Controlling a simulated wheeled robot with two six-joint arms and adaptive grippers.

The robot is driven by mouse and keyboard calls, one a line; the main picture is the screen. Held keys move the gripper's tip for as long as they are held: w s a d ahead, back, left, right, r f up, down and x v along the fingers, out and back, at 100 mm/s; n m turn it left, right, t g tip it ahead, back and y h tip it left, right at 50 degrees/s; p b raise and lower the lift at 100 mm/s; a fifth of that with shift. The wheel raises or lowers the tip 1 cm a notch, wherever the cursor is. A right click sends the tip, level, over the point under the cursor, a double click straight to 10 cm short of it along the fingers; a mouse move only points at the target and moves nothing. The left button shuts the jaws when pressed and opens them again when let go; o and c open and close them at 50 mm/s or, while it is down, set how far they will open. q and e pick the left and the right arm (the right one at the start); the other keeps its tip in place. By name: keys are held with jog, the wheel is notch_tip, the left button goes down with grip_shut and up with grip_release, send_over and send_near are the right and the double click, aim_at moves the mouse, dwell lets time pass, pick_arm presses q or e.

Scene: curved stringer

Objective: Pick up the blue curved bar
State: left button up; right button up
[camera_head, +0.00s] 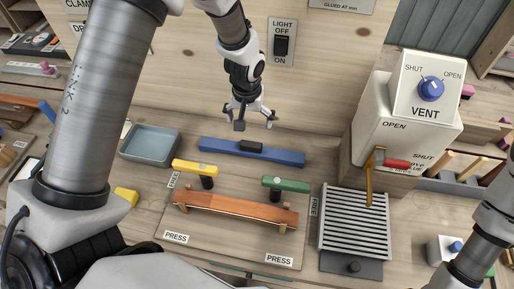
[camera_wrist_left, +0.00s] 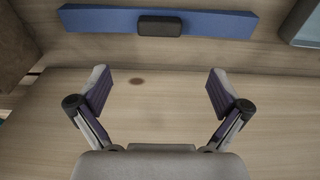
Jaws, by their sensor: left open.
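The blue bar (camera_head: 222,148) lies near the back of the bench, close to the wooden back wall, with a black grip block (camera_head: 251,146) at its middle. It looks nearly straight from here. My left gripper (camera_head: 255,122) is open and empty, and its fingers point down behind and above the bar. In the left wrist view the bar (camera_wrist_left: 90,19) and its black block cross the top of the picture. The open fingers (camera_wrist_left: 160,92) there sit apart from the bar, with bare wood between them. My right gripper is out of view; only part of that arm shows at the lower right.
A wooden curved strip (camera_head: 236,207) rests on supports in front, with a yellow clamp (camera_head: 195,167) and a green clamp (camera_head: 286,184) behind it. A grey tray (camera_head: 151,146) stands left of the bar. A white vent box (camera_head: 400,125) and slatted grille (camera_head: 355,222) stand right.

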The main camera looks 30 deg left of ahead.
pick_arm(q)
jog(key=b, duration=0.3)
send_over(251, 144)
jog(key=s, duration=0.1)
notch_tip(251, 144, down, 4)
jog(key=shift+w+f+p, duration=0.15)
jog(key=shift+w+f, duration=0.05)
jog(key=shift+f, duration=0.35)
jog(key=shift+w+f+p, duration=0.15)
jog(key=shift+w+f, duration=0.05)
jog(key=shift+f, duration=0.3)
notch_tip(251, 144, down, 5)
jog(key=shift+r+p, duration=0.1)
jog(key=shift+p, duration=0.8)
jog(key=shift+w+f, duration=0.3)
jog(key=shift+f, duration=0.2)
jog(key=shift+s+r, duration=0.1)
jog(key=shift+s, duration=0.05)
jog(key=c, duration=1.4)
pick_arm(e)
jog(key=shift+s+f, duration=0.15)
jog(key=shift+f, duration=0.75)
